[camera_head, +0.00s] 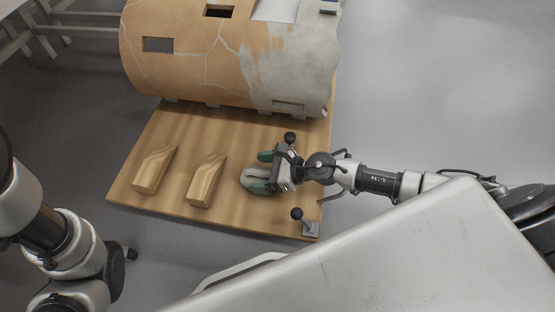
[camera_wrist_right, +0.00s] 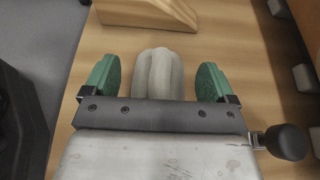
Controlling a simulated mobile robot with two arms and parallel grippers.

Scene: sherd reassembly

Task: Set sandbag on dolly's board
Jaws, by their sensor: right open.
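The sandbag (camera_head: 258,174) is a small pale grey, lobed bag. It appears to lie on the dolly's wooden board (camera_head: 225,137), right of two wooden wedges. My right gripper (camera_head: 260,172) is over it, with its green-padded fingers open on either side. In the right wrist view the sandbag (camera_wrist_right: 158,75) sits between the fingers of the gripper (camera_wrist_right: 158,82), with a gap on each side. Its near end is hidden by the gripper body. My left arm shows at the lower left, but its gripper is out of view.
Two wooden wedges (camera_head: 155,168) (camera_head: 206,180) lie on the board's left half. A large cracked orange and grey vessel (camera_head: 190,50) lies along the board's far side. A black-knobbed metal fitting (camera_head: 309,228) stands at the near right corner. Grey floor is open to the right.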

